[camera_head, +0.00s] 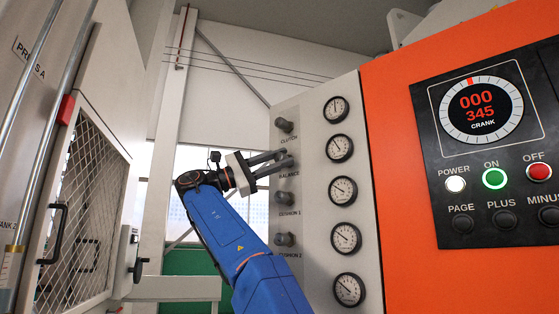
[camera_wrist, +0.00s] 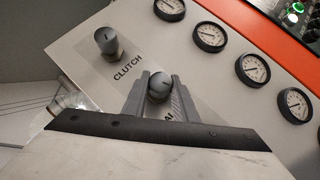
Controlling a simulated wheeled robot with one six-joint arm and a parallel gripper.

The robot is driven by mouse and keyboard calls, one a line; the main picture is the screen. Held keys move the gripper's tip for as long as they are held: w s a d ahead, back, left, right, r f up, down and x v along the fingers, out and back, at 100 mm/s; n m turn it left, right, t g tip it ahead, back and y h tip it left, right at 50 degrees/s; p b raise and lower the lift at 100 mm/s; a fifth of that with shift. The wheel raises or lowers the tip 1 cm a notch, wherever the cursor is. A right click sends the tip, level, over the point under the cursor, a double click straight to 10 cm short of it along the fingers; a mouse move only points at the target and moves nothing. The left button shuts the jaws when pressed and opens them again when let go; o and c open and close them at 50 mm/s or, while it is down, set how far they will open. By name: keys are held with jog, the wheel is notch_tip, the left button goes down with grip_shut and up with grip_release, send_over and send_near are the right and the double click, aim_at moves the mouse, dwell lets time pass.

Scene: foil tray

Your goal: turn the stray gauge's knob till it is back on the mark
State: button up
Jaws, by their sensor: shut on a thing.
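My gripper (camera_head: 286,160) is shut on the balance knob, a grey round knob on the pale panel (camera_head: 312,240). In the wrist view the balance knob (camera_wrist: 159,86) sits between the two fingers, with a dark line on its face; the label below is partly hidden. A column of round, black-rimmed gauges stands right of the knobs. The gauge nearest the balance row (camera_head: 340,148) has its needle toward the upper left. The top gauge (camera_head: 336,109) has its needle about upright. The marks on the dials are too small to read.
The clutch knob (camera_head: 284,125) is close above my gripper; the cushion 1 knob (camera_head: 283,198) and cushion 2 knob (camera_head: 285,239) are below. An orange cabinet (camera_head: 400,200) with lit buttons stands right. A mesh guard door (camera_head: 88,170) stands left, with free space between.

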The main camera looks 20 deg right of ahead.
jog(key=o, duration=1)
jog(key=shift+o, duration=0.2)
jog(key=v, duration=1.7)
jog(key=shift+a, duration=0.15)
jog(key=shift+f, duration=0.15)
dwell(1.1)
